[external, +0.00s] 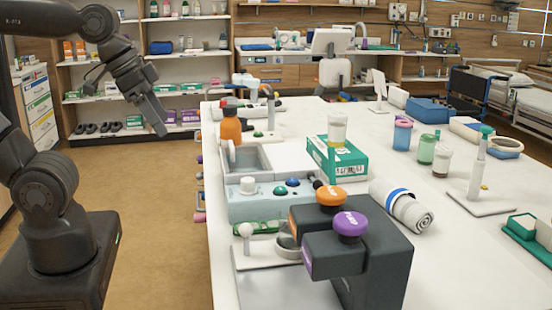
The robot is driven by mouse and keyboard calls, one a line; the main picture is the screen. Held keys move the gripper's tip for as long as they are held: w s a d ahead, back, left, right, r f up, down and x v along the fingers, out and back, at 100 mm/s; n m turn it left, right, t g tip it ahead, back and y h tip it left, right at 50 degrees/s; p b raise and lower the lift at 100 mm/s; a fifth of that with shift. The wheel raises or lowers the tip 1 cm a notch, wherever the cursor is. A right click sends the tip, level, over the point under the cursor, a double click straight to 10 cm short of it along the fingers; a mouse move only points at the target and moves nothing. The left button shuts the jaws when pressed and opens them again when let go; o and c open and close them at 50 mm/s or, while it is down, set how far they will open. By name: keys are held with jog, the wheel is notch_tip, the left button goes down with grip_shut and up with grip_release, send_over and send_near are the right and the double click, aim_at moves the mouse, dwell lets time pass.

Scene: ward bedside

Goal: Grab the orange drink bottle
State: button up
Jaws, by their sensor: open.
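An orange bottle (230,126) with a dark cap stands upright on the long white table, near its left edge, behind the sink basin. My gripper (158,122) hangs in the air to the left of the table, pointing down, apart from the bottle with a gap between them. It looks empty. The finger opening is hard to make out at this angle. The bottle's lower end is partly hidden by the tap and basin rim.
A sink (245,158) and a grey-blue box with knobs (262,205) stand in front of the bottle. A green-white carton (337,160) is to the right. A dark device with orange and purple knobs (380,262) stands nearest. The floor (150,190) left of the table is clear.

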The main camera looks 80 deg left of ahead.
jog(key=w+a+r+n+g, duration=0.25)
jog(key=w+a+n, duration=0.25)
jog(key=w+a, duration=0.25)
jog(key=n+g, duration=0.3)
jog(key=n, duration=0.8)
send_near(230, 119)
jog(key=shift+w+a+r, duration=0.2)
jog(key=shift+w+a, duration=0.25)
jog(key=shift+a+f, duration=0.25)
notch_tip(230, 119, down, 5)
jog(key=shift+f, duration=0.15)
jog(key=f, duration=0.2)
jog(key=s+f, duration=0.1)
jog(key=f, duration=0.1)
jog(key=shift+a+f, duration=0.1)
jog(key=shift+a, duration=0.2)
jog(key=shift+w+f, duration=0.1)
jog(key=shift+f, duration=0.45)
jog(key=shift+c, duration=0.5)
